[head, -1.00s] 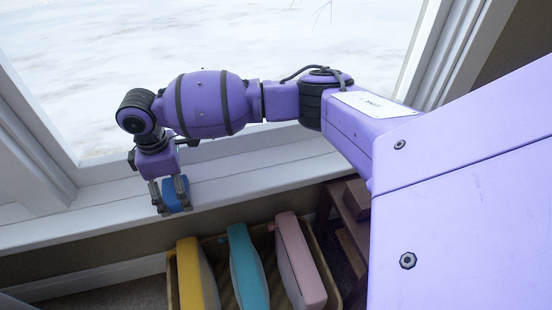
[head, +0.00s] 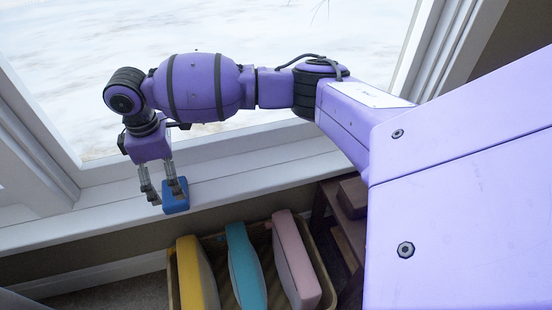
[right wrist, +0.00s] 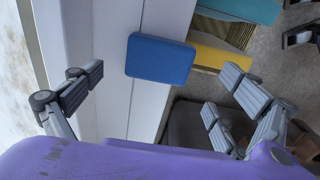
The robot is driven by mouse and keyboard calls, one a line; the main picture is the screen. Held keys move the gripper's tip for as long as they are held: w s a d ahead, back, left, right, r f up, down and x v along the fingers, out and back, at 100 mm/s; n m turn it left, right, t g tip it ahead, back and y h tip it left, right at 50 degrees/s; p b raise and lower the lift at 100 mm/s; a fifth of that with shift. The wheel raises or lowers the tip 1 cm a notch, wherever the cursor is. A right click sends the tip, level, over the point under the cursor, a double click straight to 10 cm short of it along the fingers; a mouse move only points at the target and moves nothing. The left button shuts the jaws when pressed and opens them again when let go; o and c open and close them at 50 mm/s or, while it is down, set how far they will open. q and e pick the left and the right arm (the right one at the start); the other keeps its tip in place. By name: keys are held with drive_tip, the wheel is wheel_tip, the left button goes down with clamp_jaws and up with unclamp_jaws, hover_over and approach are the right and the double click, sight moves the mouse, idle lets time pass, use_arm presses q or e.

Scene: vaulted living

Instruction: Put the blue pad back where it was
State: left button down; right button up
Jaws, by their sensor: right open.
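The blue pad (head: 176,199) lies on the white window sill (head: 240,181), close to its front edge. It also shows in the right wrist view (right wrist: 160,59), where it seems to reach over the sill's edge. My right gripper (head: 168,198) is open and empty just above and slightly left of the pad. In the right wrist view its fingers (right wrist: 163,80) are spread wide, with the pad beyond them and clear of both. My left gripper is in neither view.
A woven basket (head: 233,297) stands on the floor below the sill, holding a yellow (head: 198,275), a teal (head: 245,265) and a pink cushion-like piece (head: 296,260). A dark wooden shelf (head: 335,232) stands to its right. The window is behind the sill.

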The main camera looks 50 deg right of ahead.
wheel_tip(320, 180, up, 6)
drive_tip(key=p, duration=0.1)
drive_tip(key=shift+p, duration=0.35)
